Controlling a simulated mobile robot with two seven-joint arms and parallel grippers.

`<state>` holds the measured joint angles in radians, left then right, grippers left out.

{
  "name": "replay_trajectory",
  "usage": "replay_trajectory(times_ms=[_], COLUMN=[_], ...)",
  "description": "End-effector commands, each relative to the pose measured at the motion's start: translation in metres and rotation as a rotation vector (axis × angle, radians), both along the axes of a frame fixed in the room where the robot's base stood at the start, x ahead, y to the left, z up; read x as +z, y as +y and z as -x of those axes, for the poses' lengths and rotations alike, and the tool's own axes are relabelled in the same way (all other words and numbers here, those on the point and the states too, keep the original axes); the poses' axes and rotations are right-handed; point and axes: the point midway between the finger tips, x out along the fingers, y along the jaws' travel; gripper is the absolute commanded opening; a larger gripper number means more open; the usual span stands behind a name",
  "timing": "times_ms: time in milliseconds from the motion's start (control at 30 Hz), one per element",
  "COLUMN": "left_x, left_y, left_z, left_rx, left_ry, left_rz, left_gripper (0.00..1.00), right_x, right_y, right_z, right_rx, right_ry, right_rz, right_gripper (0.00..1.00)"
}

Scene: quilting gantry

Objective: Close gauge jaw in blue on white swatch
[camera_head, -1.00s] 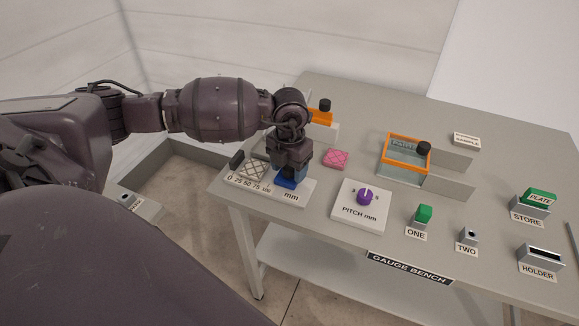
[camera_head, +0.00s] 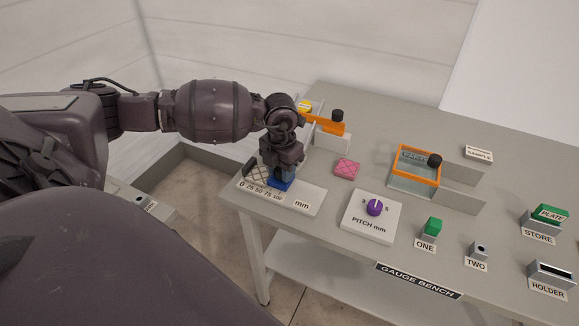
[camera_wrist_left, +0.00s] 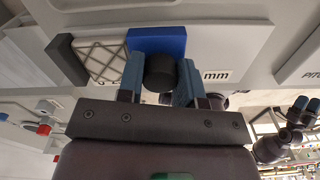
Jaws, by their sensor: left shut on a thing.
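The gauge (camera_head: 315,204) is a white base with a scale marked in mm at the bench's left front corner. The white swatch (camera_head: 258,173), with a dark lattice pattern, lies on it beside a dark fixed jaw (camera_wrist_left: 67,60). The blue jaw (camera_head: 279,185) stands just right of the swatch; in the left wrist view the blue jaw (camera_wrist_left: 157,40) appears against the swatch's edge (camera_wrist_left: 103,57), but I cannot tell whether they touch. My left gripper (camera_head: 283,176) is shut on the blue jaw's black knob (camera_wrist_left: 161,73).
A pink swatch (camera_head: 346,168) lies behind the white PITCH mm dial plate (camera_head: 372,226). An orange-framed box (camera_head: 414,178) and an orange part with a black knob (camera_head: 327,123) stand farther back. Green blocks and holders stand at right. The bench's left edge is close.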

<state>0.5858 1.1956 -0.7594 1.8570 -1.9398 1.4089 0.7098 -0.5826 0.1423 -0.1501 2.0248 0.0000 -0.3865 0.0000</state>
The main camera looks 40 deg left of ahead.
Motion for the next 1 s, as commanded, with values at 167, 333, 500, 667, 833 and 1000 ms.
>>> replay_trajectory(times_ms=[167, 333, 500, 667, 833, 1000], left_x=[0.001, 0.001, 0.001, 0.004, 0.023, 0.055], left_y=[0.001, 0.001, 0.000, 0.000, 0.000, 0.000], left_z=[-0.001, -0.001, -0.001, -0.001, -0.001, -0.001], left_rx=[0.002, 0.002, 0.001, 0.001, 0.000, 0.001], left_ry=[-0.001, -0.001, -0.001, -0.002, -0.004, -0.006], left_rz=[-0.004, -0.003, -0.002, -0.002, -0.003, -0.003], left_gripper=[0.20, 0.59, 0.59, 0.59, 0.59, 0.59], right_x=[-0.004, -0.003, -0.001, 0.002, 0.006, 0.006], right_y=[-0.002, -0.003, -0.002, -0.002, 0.000, 0.001], right_z=[0.003, 0.003, 0.002, 0.000, -0.001, -0.001], right_rx=[0.003, 0.004, 0.004, 0.004, -0.001, -0.004], right_ry=[0.009, 0.009, 0.004, -0.003, -0.009, -0.008], right_rz=[0.006, 0.008, 0.007, 0.006, -0.001, -0.004], right_gripper=[0.61, 0.61, 0.61, 0.61, 0.61, 0.61])
